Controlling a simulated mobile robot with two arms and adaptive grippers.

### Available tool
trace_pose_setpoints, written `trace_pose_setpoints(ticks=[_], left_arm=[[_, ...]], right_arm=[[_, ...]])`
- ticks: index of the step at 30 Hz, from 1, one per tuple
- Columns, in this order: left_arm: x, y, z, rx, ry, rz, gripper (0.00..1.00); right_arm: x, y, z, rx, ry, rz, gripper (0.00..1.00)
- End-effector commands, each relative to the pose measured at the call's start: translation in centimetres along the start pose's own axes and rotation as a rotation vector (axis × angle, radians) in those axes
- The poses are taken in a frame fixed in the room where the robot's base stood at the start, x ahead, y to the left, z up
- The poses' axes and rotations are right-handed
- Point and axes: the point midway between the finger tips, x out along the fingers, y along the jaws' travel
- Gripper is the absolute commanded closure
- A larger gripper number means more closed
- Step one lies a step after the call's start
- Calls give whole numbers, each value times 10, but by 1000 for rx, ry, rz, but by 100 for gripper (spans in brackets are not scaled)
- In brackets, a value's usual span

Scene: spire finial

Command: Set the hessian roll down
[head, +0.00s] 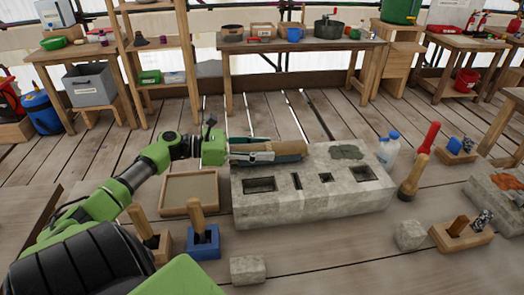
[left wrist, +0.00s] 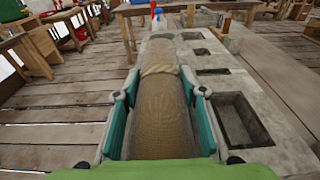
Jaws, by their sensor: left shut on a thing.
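The hessian roll (head: 272,148) is a tan cylinder lying level, with a paler band around it. My left gripper (head: 268,155) is shut on it, one finger along each side. In the left wrist view the roll (left wrist: 162,105) runs straight away from me between the teal-lined fingers (left wrist: 160,125). It is over the back-left edge of the grey stone block (head: 310,207); I cannot tell whether it touches the stone. The block has several rectangular sockets in its top, in front of the roll. My right gripper is not in view.
A shallow wooden tray (head: 163,209) lies left of the block. Handled tools stand in a wooden holder (head: 160,247) and a blue holder (head: 203,249). Benches stand behind.

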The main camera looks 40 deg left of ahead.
Motion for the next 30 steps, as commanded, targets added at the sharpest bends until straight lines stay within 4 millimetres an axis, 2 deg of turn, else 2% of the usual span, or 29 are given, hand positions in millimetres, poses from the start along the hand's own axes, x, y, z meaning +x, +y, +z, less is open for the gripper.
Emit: trace_pose_setpoints(ticks=[4,5,6,7,20,25,30], left_arm=[[0,0,-1,-1,-3,0,91],[0,0,-3,-1,-1,0,59],[0,0,-3,-1,-1,0,49],[0,0,-3,-1,-1,0,45],[-3,0,2,-1,1,1,45],[-29,0,6,-5,0,3,45],[-67,1,6,-5,0,4,45]], right_arm=[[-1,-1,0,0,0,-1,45],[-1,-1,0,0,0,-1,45],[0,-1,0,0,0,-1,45],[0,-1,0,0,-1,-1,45],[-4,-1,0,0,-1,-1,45],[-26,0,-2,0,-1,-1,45],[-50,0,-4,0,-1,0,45]])
